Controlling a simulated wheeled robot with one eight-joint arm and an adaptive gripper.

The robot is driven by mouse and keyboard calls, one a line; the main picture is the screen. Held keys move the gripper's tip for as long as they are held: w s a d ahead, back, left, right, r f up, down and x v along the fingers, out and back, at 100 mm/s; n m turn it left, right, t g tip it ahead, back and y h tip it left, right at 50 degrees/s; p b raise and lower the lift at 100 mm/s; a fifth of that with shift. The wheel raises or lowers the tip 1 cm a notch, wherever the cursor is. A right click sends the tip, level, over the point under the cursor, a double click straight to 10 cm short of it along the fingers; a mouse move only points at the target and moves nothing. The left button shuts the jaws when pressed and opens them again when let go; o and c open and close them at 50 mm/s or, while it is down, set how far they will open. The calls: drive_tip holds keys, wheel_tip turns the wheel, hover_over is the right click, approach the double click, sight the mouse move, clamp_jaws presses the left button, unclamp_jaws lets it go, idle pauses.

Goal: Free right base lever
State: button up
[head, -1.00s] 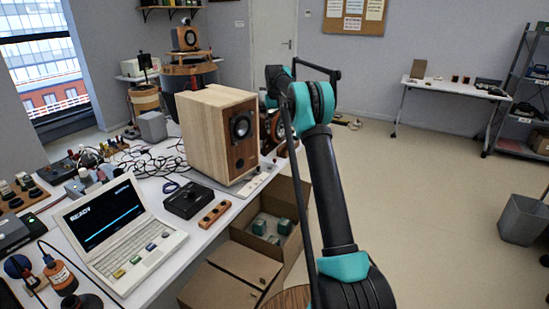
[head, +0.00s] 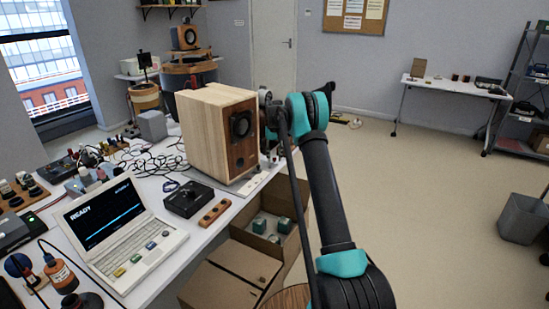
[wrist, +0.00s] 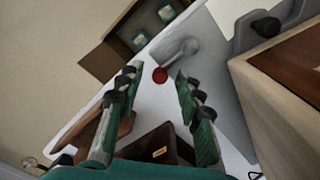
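A wooden speaker (head: 210,130) stands on a light grey base plate (head: 252,184) on the bench. In the wrist view part of the speaker (wrist: 290,85) shows at the right, beside the grey base (wrist: 222,75). A grey lever (wrist: 182,50) lies at the base's edge, with a round red knob (wrist: 160,75) by its lower left end. My gripper (wrist: 155,79) is open, its green-padded fingers on either side of the red knob in the picture. I cannot tell whether they touch it.
An open cardboard box (head: 262,232) with green-and-white items stands beside the bench, below my arm. A black box (head: 187,199), a wooden block (head: 214,213) and a laptop (head: 120,235) are on the bench in front of the speaker.

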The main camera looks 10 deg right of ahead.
drive_tip(key=shift+f, duration=0.15)
drive_tip(key=shift+c, duration=0.3)
clamp_jaws()
